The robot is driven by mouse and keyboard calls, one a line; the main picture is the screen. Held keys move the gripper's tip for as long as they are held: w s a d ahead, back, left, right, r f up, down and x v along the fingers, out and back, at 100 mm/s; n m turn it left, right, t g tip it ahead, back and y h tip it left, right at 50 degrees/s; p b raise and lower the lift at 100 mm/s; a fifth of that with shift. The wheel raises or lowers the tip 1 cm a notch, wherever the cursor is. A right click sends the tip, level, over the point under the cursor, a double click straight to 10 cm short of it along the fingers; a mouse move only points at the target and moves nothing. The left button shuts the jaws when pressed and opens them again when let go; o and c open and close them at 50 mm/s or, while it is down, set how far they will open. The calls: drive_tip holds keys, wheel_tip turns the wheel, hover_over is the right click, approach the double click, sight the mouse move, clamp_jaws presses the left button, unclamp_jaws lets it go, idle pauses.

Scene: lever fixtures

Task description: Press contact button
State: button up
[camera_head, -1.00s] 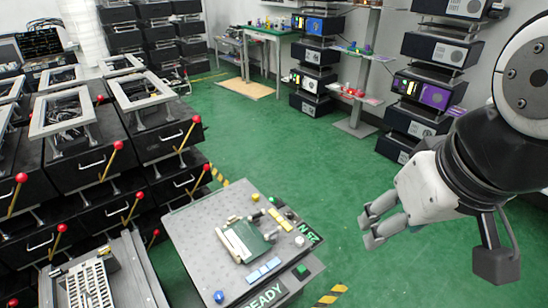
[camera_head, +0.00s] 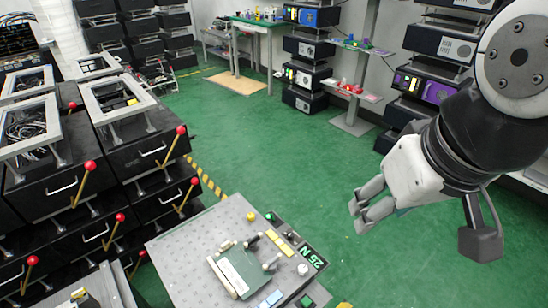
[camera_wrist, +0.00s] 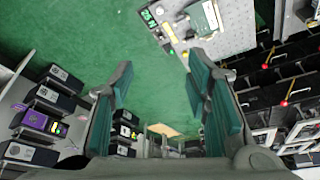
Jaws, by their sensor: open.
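The grey panel (camera_head: 180,250) stands low in front of me and carries several small controls. It has a green button (camera_head: 306,301) at the lower right, blue buttons (camera_head: 270,298), yellow pieces (camera_head: 283,245), a white knob (camera_head: 303,269) and a green board (camera_head: 243,268). I cannot tell which is the contact button. My gripper (camera_head: 360,215) is open and empty, to the right of the panel and apart from it. In the wrist view the panel (camera_wrist: 235,38) lies beyond my open fingers (camera_wrist: 160,85), at the upper right.
Black drawer units with red-knobbed levers (camera_head: 90,165) stand close on the left. Black boxes are stacked on stands (camera_head: 305,75) at the back and right. A green-topped table (camera_head: 258,25) is at the back. The green floor (camera_head: 270,150) between them is clear.

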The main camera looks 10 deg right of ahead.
clamp_jaws()
idle(1.1)
